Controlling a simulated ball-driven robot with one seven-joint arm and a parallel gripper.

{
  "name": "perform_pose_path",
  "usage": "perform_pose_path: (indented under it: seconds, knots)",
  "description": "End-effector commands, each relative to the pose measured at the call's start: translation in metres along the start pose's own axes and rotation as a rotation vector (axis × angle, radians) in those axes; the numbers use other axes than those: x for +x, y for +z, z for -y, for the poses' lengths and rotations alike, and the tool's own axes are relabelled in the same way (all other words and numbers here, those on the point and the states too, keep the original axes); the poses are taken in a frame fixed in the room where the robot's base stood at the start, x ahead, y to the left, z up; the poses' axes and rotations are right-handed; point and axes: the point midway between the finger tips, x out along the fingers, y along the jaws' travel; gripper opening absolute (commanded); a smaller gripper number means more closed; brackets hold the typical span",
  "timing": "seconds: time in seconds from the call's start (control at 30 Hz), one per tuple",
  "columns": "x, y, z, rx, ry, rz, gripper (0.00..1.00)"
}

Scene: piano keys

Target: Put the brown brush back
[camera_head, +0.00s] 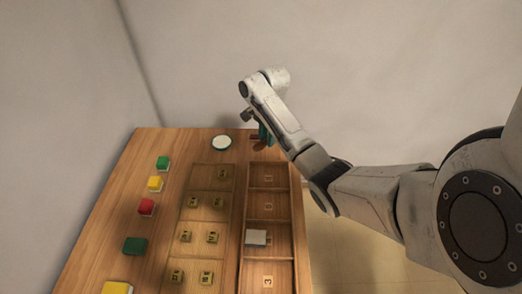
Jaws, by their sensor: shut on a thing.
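My gripper (264,132) is at the far right end of the wooden table, low over the surface and partly covered by my own arm. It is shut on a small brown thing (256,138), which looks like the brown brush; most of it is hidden. A teal-green upright thing shows at the same spot, and I cannot tell whether it is a holder or part of the gripper. The brown thing lies just beyond the far end of the long compartment tray (245,217). I cannot tell whether it touches the table.
A round white dish with a dark rim (222,142) stands left of my gripper. A grey-white block (256,238) sits in the long tray. Several coloured blocks, including a red one (146,207), line the left side. Walls stand behind and left.

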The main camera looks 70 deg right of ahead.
Motion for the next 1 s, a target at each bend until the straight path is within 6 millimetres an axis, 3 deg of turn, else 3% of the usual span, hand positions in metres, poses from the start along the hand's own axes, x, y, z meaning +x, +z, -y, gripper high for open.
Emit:
perform_pose_path:
  seconds: [0.37,0.6,1.0]
  knots:
    - [0.029,0.004,0.025,0.001,0.000,-0.002,0.00]
    - [0.057,0.001,0.024,0.002,0.000,-0.002,0.00]
    - [0.062,0.001,0.024,0.000,-0.001,-0.001,0.00]
